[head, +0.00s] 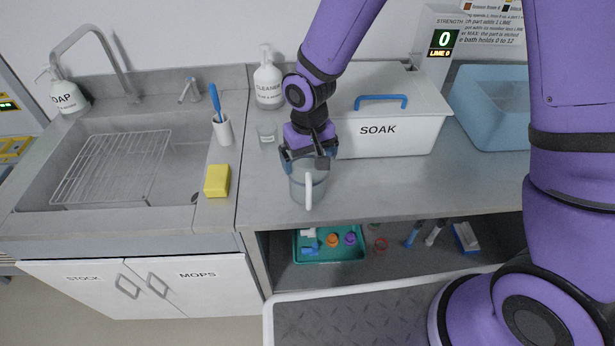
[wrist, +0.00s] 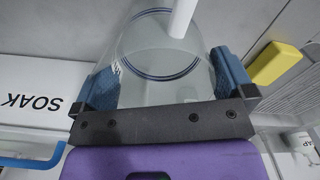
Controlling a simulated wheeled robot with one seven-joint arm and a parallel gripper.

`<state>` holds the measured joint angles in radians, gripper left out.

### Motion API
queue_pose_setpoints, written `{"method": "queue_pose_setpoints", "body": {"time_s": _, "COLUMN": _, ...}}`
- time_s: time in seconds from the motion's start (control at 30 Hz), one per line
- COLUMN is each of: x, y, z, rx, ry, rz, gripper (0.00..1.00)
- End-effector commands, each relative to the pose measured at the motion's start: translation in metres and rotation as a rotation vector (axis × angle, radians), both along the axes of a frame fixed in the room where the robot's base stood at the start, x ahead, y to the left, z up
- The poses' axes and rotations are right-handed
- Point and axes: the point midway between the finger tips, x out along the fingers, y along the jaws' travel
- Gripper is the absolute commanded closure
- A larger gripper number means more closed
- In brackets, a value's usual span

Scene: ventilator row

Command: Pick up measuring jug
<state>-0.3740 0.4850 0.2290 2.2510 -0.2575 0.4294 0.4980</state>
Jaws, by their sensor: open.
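The measuring jug (head: 309,188) is clear with a white handle and stands upright on the grey counter, in front of the SOAK box. My gripper (head: 309,158) is directly above it, pointing down, with its fingers at the jug's upper part. In the wrist view, my gripper (wrist: 165,85) is open, with one blue finger on each side of the clear jug (wrist: 160,45). I cannot tell whether the fingers touch the jug's wall. Part of the jug's rim is hidden behind the gripper.
The white SOAK box (head: 390,132) stands close behind and right of the jug. A small clear cup (head: 266,133) and the cleaner bottle (head: 268,80) stand behind left. A yellow sponge (head: 217,181) lies left, beside the sink (head: 110,165). The counter right of the jug is clear.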

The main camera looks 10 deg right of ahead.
Motion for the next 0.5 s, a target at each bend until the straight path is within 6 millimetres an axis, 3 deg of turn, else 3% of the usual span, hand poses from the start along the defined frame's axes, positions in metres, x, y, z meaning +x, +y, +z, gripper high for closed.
{"method": "queue_pose_setpoints", "body": {"time_s": 0.2, "x": -0.001, "y": 0.0, "z": -0.024, "rx": 0.0, "ry": 0.001, "rz": 0.001, "gripper": 0.0}}
{"method": "queue_pose_setpoints", "body": {"time_s": 0.5, "x": 0.0, "y": 0.0, "z": -0.027, "rx": 0.001, "ry": -0.002, "rz": 0.0, "gripper": 0.02}}
